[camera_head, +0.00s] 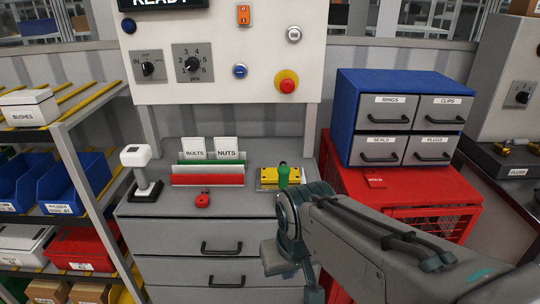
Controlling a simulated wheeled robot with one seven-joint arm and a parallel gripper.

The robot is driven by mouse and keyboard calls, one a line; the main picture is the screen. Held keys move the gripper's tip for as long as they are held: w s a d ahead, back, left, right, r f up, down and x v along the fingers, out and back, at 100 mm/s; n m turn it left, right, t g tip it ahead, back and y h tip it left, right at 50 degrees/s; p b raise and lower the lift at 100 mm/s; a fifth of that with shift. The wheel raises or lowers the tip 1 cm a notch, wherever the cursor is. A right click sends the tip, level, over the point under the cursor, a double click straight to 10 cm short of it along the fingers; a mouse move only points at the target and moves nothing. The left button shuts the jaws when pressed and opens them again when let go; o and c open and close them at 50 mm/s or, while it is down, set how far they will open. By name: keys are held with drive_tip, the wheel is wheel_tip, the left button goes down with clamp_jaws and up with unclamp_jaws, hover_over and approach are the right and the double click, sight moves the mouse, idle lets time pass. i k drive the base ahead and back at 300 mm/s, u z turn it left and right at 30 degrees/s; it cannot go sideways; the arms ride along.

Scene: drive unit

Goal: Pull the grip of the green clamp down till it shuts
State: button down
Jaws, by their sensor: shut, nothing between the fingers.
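A blue drawer unit (355,93) stands on a red crate at right. A control panel (213,92) rises behind.

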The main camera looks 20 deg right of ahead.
sight(284, 171)
drive_tip(key=k, duration=0.9)
drive_tip(key=z, duration=0.55)
drive_tip(key=i, duration=1.5)
drive_tip(key=u, duration=0.6)
